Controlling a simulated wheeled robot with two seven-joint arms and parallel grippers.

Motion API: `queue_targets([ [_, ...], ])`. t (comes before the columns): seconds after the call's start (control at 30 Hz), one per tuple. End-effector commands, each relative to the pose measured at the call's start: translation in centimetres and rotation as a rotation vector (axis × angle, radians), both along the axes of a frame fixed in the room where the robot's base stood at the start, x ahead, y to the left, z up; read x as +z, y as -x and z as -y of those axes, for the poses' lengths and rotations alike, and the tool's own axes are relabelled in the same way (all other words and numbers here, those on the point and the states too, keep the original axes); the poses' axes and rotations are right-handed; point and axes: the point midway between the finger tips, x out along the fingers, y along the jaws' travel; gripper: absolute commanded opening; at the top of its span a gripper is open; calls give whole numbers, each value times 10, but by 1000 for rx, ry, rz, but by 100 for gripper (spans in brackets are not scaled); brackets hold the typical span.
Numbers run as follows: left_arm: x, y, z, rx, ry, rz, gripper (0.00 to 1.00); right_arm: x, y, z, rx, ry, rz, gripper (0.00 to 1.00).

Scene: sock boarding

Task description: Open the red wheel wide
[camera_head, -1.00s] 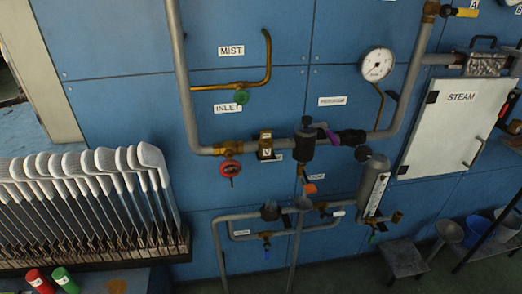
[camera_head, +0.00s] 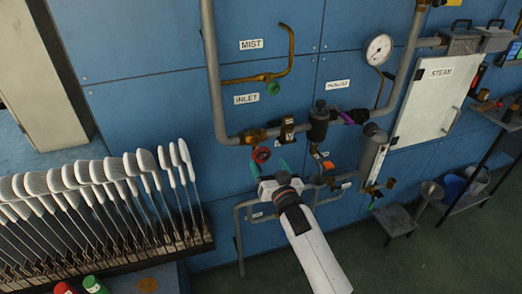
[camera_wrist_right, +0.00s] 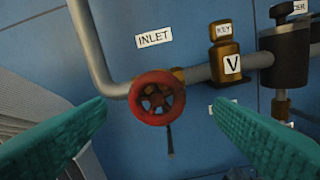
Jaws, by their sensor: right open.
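The red wheel (camera_head: 261,154) is a small handwheel on the grey pipe under the INLET label (camera_head: 246,98). In the right wrist view the red wheel (camera_wrist_right: 157,98) faces me, with a dark stem or tag hanging below it. My right gripper (camera_head: 269,167) is in front of and just below the wheel in the head view. Its green fingers are wide apart, one on each side of the wheel in the right wrist view, and appear apart from it. Nothing is between the fingers but the view of the wheel. My left gripper is not in view.
A brass block with a V tag (camera_wrist_right: 231,65) sits on the pipe right of the wheel, beside a dark cylinder (camera_wrist_right: 290,57). A green-handled MIST valve (camera_head: 273,87) is above. A rack of white sock forms (camera_head: 90,190) stands at the left.

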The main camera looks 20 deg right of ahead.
Motion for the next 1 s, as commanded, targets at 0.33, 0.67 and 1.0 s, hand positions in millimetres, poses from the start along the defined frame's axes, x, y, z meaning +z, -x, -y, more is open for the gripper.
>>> queue_targets([
  [0.33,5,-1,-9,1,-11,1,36,0,-62,-3,0,0,-1,77],
  [0.67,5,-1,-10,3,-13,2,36,-1,-74,-3,1,1,-2,77],
  [1.0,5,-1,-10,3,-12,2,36,-1,-74,-3,1,1,-2,42],
])
